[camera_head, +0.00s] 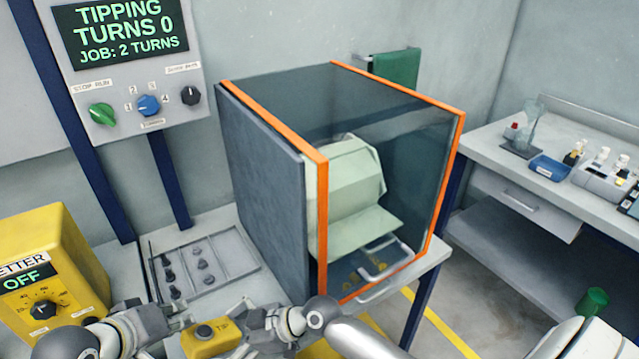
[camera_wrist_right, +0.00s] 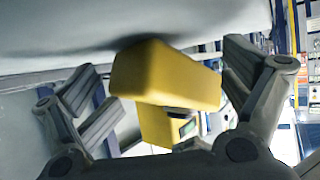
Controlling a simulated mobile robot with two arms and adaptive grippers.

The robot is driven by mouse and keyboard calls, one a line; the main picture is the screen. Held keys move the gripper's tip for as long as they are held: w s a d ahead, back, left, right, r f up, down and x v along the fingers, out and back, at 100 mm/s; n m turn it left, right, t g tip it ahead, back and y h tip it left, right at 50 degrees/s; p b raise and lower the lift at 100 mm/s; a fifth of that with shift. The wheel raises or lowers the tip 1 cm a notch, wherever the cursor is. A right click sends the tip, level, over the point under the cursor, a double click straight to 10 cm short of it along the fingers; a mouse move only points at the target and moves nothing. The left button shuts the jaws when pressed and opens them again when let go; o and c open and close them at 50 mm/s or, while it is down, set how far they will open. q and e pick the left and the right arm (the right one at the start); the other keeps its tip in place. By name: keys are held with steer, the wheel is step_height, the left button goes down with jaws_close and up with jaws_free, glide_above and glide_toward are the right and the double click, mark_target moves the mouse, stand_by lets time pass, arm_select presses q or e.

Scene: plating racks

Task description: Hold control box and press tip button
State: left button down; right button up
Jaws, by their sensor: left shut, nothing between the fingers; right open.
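The yellow control box (camera_head: 207,344) is low in the head view, with a dark button on top and a partly hidden label that seems to read TIP. In the right wrist view the yellow box (camera_wrist_right: 165,75) lies between the spread fingers of my right gripper (camera_wrist_right: 165,85), with gaps on both sides. In the head view my right gripper (camera_head: 250,322) is at the box's right side. My left gripper (camera_head: 172,318) is shut and empty, just left of the box. I cannot tell whether it touches the box.
A wall panel (camera_head: 128,60) reads TIPPING TURNS 0, JOB: 2 TURNS. An orange-edged enclosure (camera_head: 321,200) holds a pale green barrel (camera_head: 345,190). A shallow tray (camera_head: 240,245) with small dark parts lies behind my grippers. A yellow unit (camera_head: 35,250) at left reads OFF.

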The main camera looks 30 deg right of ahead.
steer(key=shift+s+f, duration=0.45)
steer(key=shift+f, duration=0.1)
steer(key=v, duration=0.4)
steer(key=r+v, duration=0.1)
steer(key=v, duration=0.2)
steer(key=shift+w, duration=0.35)
steer(key=shift+d+r, duration=0.15)
arm_select(q)
steer(key=shift+a, duration=0.1)
